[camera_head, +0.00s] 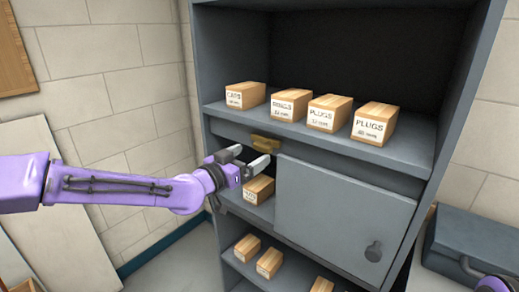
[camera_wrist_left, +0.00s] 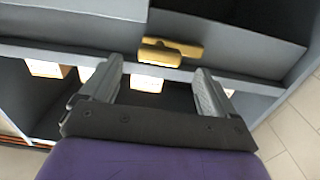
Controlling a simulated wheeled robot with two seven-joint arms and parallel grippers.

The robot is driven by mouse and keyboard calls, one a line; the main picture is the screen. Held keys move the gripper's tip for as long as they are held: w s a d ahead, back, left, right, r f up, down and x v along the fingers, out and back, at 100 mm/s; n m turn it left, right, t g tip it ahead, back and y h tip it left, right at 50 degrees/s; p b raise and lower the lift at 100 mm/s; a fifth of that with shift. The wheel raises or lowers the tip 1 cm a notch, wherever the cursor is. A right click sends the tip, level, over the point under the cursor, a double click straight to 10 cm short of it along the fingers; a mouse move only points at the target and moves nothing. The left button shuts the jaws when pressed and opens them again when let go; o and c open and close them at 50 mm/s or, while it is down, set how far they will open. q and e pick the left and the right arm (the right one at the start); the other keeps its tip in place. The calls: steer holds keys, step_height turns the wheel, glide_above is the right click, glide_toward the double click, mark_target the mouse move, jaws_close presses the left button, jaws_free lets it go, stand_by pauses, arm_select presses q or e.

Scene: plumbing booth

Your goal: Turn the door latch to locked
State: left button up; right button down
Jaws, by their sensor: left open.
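A brass latch (camera_head: 265,143) sits on the grey rail under the cabinet's upper shelf. In the left wrist view the latch (camera_wrist_left: 157,58) lies lengthwise along the rail, just beyond and between my fingertips. A grey door panel (camera_head: 335,210) with a dark round knob (camera_head: 373,251) covers the right part of the middle compartment. My left gripper (camera_head: 252,158) is open and empty, just below and in front of the latch. It also shows in the left wrist view (camera_wrist_left: 162,75), with no contact visible. My right gripper is not in view; only a purple piece of mine shows at the lower right.
Several labelled boxes (camera_head: 326,113) stand on the upper shelf. One box (camera_head: 259,189) sits in the open left part of the middle compartment, close to my gripper. More boxes (camera_head: 270,263) are on the lower shelf. A blue-grey case (camera_head: 480,240) is at the right.

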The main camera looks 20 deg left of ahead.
mark_target(260, 149)
arm_select(q)
steer(key=p+x, duration=0.1)
steer(key=x, duration=0.3)
steer(key=shift+w+r, duration=0.15)
steer(key=shift+w+d, duration=0.2)
steer(key=shift+w, duration=0.2)
steer(key=shift+s, duration=0.1)
steer(key=c, duration=1.5)
